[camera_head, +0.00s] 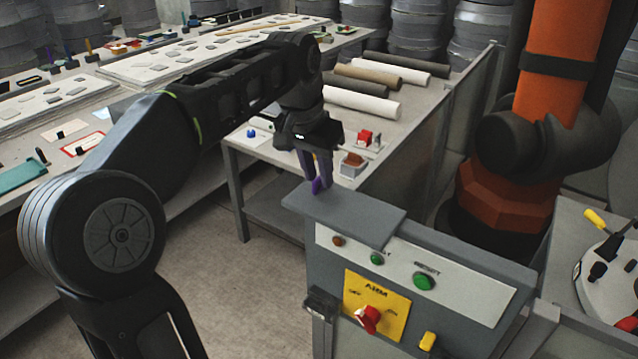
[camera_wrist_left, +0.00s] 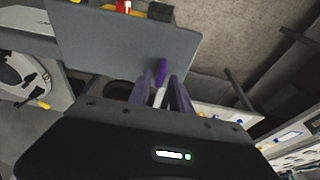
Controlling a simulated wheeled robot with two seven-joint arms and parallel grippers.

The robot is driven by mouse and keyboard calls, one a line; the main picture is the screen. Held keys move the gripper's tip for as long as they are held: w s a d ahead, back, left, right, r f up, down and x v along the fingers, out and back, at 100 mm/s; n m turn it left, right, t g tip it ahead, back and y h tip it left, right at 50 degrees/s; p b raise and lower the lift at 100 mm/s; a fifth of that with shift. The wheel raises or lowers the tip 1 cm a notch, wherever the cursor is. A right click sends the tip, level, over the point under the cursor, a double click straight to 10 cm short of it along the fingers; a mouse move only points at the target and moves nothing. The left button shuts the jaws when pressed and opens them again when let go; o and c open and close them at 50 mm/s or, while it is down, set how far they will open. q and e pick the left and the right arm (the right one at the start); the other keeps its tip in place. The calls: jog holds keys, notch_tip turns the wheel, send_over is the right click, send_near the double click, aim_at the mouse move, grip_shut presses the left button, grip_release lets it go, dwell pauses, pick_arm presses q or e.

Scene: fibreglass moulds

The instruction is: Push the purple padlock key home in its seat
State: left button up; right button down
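The purple padlock key (camera_head: 317,186) is at the fingertips of my left gripper (camera_head: 318,182), just above the grey top plate (camera_head: 350,213) of a control box. In the left wrist view the purple key (camera_wrist_left: 161,74) sits between the two converging fingers of the left gripper (camera_wrist_left: 160,82), with a pale strip below it. The fingers appear shut on it. The key's lower end and any contact with the plate are hard to make out. I cannot make out its seat. My right gripper is not in view.
The control box front has a green button (camera_head: 424,281), a yellow panel (camera_head: 377,308) with a red switch (camera_head: 368,318), and a yellow piece (camera_head: 427,341). A table with rolls (camera_head: 361,103) stands behind. An orange robot arm (camera_head: 562,60) stands right.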

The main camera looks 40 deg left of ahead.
aim_at(318, 178)
pick_arm(q)
grip_shut()
dwell(0.5)
jog(key=shift+r, duration=0.8)
notch_tip(318, 178, up, 3)
jog(key=shift+f+p, duration=0.2)
jog(key=shift+p, duration=0.35)
jog(key=s, duration=0.4)
jog(key=s+b, duration=0.1)
jog(key=s, duration=0.1)
jog(key=shift+f, duration=0.3)
jog(key=s+p, duration=0.2)
jog(key=s, duration=1)
jog(key=shift+d, duration=0.2)
